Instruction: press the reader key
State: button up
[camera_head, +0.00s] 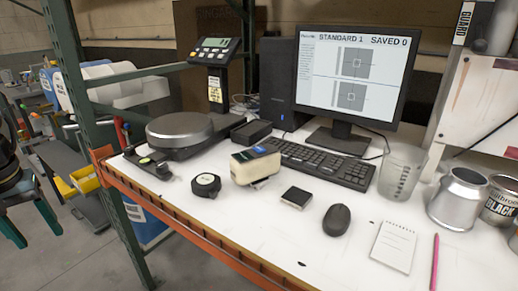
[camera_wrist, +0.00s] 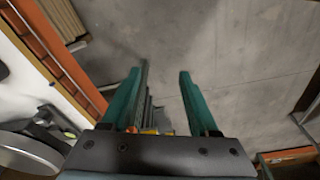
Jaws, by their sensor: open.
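A small boxy device (camera_head: 255,166), which looks like the reader, sits on the white worktop. It has a cream body, a dark top and a small lit blue screen. I cannot make out a separate key on it. The monitor (camera_head: 352,80) behind it reads "STANDARD 1 SAVED 0". My gripper (camera_head: 33,230) is at the far left, off the worktop and well apart from the device, with its teal fingers pointing down. In the wrist view my gripper (camera_wrist: 163,68) is open and empty over bare concrete floor; the device is not seen there.
A scale (camera_head: 180,130) with a round pan, a tape measure (camera_head: 206,185), a small dark block (camera_head: 296,197), a keyboard (camera_head: 318,165) and a mouse (camera_head: 337,219) surround the device. A green rack post (camera_head: 95,130) stands between my gripper and the worktop. An orange beam (camera_head: 200,240) edges it.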

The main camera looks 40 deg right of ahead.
grip_shut()
dwell(1.2)
